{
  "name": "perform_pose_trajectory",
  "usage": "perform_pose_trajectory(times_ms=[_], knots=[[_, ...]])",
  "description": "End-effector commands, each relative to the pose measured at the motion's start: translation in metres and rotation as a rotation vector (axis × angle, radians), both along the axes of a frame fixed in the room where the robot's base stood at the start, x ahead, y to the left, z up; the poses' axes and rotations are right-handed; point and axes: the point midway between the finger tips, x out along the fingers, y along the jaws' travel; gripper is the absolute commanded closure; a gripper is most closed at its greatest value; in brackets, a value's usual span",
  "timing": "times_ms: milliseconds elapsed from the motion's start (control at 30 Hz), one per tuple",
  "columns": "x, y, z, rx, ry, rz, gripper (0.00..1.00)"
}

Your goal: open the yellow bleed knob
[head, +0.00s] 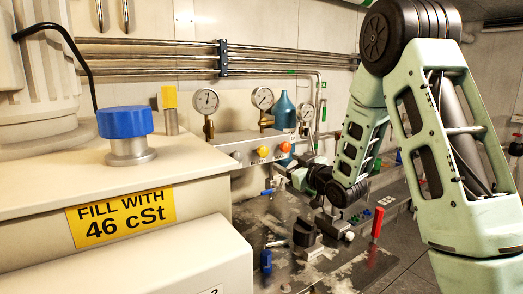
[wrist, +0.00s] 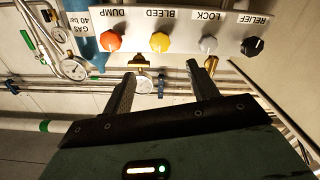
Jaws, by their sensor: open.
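The yellow bleed knob (wrist: 160,42) sits under the BLEED label on a white panel (wrist: 180,20) in the wrist view. It also shows in the head view (head: 263,152), between a pale knob and the orange one. My gripper (wrist: 162,72) is open and empty, with its two fingers pointing at the panel. In the picture the yellow knob lies between the fingers' lines, just beyond their tips and apart from them. In the head view my gripper (head: 283,172) is small, just below the panel, and its finger state is hard to make out there.
The orange DUMP knob (wrist: 111,40), grey LOCK knob (wrist: 208,44) and black RELIEF knob (wrist: 253,46) flank the yellow one. Pressure gauges (head: 206,101) and a blue bottle (head: 285,112) stand by the panel. A cream housing with a blue cap (head: 125,122) fills the head view's left.

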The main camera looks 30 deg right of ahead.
Motion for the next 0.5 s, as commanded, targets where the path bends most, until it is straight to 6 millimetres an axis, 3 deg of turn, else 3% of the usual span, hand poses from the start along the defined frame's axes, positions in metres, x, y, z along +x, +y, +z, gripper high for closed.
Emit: perform_pose_trajectory(times_ms=[500], knots=[[0.108,0.004,0.002,0.000,0.000,0.001,0.41]])
